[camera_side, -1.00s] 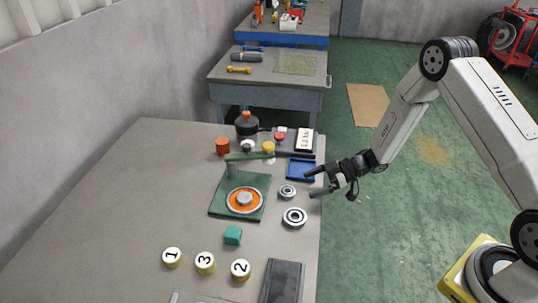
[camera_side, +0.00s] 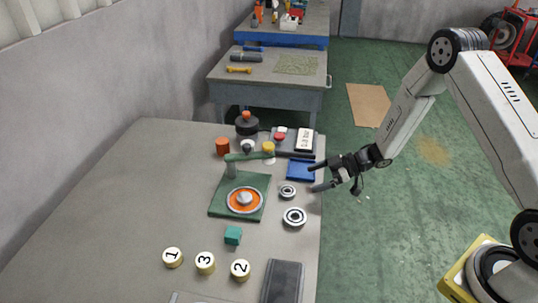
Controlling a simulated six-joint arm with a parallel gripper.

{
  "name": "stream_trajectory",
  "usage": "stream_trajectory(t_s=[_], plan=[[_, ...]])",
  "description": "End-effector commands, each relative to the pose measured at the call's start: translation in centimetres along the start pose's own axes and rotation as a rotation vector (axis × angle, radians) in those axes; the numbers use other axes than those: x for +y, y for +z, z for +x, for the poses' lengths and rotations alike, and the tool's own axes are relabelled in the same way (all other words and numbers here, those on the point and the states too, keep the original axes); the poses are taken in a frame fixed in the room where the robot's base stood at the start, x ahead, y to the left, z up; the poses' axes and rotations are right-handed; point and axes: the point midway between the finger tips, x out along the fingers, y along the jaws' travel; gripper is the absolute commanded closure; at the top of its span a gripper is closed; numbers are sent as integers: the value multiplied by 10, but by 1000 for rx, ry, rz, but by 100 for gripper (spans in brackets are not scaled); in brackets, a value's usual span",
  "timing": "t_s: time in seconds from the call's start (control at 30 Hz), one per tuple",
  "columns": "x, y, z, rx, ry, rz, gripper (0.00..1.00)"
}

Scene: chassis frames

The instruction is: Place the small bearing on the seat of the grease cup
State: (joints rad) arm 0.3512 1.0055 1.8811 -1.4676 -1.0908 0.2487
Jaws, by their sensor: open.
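The small bearing (camera_side: 287,191), a grey metal ring, lies flat on the table near its right edge. A larger bearing (camera_side: 294,217) lies just in front of it. A green fixture (camera_side: 220,207) with an upright post and arm carries an orange and grey round piece (camera_side: 245,200). A dark round pot with an orange knob (camera_side: 247,124) stands at the back. I cannot tell for sure which of these is the grease cup, and no seat can be made out. My gripper (camera_side: 314,178) is open and empty, its fingers pointing left, to the right of the small bearing and apart from it.
A blue tray (camera_side: 301,170) lies behind the small bearing. The table's left side is clear.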

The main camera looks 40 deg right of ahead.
Motion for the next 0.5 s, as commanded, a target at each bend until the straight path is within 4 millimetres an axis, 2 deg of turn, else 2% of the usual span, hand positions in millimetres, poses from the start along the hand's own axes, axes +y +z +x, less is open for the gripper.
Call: stream_trajectory(t_s=[0.17,0.3,0.5], plan=[[17,-20,-5,-99,141,4,0],[28,-37,-17,-207,285,35,0],[28,-57,-44,-365,470,127,0]])
